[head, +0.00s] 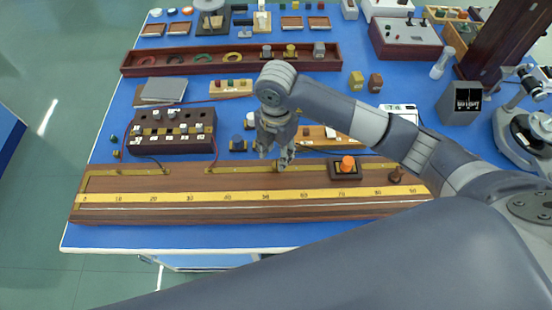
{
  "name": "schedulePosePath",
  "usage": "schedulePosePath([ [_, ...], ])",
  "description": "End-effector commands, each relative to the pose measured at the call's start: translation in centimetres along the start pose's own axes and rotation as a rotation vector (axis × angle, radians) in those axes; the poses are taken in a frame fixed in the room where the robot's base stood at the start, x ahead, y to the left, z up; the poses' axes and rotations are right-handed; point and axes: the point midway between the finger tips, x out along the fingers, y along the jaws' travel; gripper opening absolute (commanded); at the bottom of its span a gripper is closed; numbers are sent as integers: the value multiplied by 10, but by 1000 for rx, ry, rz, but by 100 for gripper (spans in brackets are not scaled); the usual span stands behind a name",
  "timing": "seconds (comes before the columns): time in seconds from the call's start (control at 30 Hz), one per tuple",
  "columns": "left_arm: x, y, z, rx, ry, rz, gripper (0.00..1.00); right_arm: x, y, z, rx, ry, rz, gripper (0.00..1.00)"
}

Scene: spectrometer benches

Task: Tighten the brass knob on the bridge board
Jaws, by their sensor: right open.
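The bridge board (130,208) is a long brown wooden board along the table's near side. It carries a yellow scale (240,196) and brass strips (125,172) along its far edge. My right gripper (273,160) points down over the middle brass strip (235,169), its fingers apart. Its fingers cover part of the strip, so I cannot tell whether a brass knob is between them or whether they touch the board. A brownish knob (395,175) stands at the board's right end. My left gripper is out of view.
A dark block with an orange knob (347,163) sits on the board, right of the gripper. Wires run near the gripper. A long red tray (230,61) lies farther back.

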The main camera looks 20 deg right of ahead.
Motion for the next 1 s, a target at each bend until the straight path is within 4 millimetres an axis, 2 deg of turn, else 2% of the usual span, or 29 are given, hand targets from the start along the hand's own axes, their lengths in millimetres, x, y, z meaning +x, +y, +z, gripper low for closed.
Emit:
schedulePosePath([
  [0.03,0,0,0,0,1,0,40,-13,1,0,-1,-2,5,41],
  [0.2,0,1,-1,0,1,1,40,-47,1,0,-1,-2,3,41],
  [0.4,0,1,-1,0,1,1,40,-70,0,-1,-1,0,1,41],
  [1.0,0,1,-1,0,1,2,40,-74,0,-1,-1,1,-1,41],
])
